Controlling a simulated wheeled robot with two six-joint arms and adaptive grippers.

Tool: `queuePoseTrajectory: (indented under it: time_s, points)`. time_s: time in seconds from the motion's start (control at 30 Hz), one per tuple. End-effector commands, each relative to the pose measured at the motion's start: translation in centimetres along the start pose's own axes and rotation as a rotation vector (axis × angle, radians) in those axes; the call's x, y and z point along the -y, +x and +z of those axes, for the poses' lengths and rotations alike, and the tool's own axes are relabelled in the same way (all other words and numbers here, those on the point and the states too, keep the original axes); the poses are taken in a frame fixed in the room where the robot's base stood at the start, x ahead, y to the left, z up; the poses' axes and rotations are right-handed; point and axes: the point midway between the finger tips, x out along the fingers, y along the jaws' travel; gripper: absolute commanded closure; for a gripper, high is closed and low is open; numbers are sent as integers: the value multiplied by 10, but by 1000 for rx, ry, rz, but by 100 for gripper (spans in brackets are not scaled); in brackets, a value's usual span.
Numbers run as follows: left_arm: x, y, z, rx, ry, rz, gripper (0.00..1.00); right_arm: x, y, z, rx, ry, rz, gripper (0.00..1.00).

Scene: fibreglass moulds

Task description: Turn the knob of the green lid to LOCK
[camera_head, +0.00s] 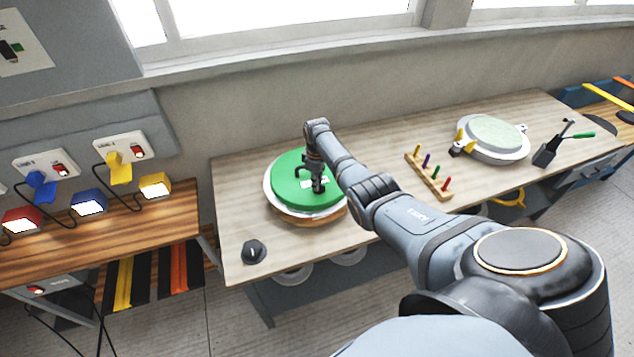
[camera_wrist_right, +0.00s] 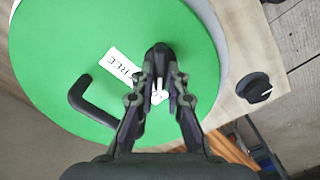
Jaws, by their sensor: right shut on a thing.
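The round green lid (camera_head: 290,192) lies on a pale round mould on the bench. It fills much of the right wrist view (camera_wrist_right: 60,50), with a partly covered white label (camera_wrist_right: 119,67). A black bent handle (camera_wrist_right: 82,98) stands on the lid, left of the fingers. My right gripper (camera_head: 317,183) is over the lid, its fingers (camera_wrist_right: 157,62) closed together on a dark part near the label. The fingers hide most of that part, so its setting cannot be read. A black knob with a white mark (camera_head: 254,251) sits apart on the bench; it also shows in the wrist view (camera_wrist_right: 256,88).
A wooden rack with coloured pegs (camera_head: 430,177) and a pale clamped mould (camera_head: 495,137) stand to the right. A black tool with a green handle (camera_head: 548,152) lies beyond. A second table (camera_head: 110,228) with coloured lamps is at left. The bench's front left is mostly clear.

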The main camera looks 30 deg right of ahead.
Motion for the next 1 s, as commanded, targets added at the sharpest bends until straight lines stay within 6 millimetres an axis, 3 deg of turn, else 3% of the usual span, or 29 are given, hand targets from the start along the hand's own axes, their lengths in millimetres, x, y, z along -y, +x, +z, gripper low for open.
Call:
queuePoseTrajectory:
  time_s: [0.5, 0.53, 0.7, 1.0]
  points:
    - [0, 0, 0, 0, 0, 0, 50, 0, 0, 0, 0, -18, 0, 100]
    - [0, 0, 0, 0, 0, 0, 50, 0, 0, 0, 0, -18, 0, 85]
    - [0, 0, 0, 0, 0, 0, 50, 0, 0, 0, 0, -18, 0, 64]
    - [1, 0, 1, 1, 0, -1, 50, 0, -2, 0, -1, -17, 1, 64]
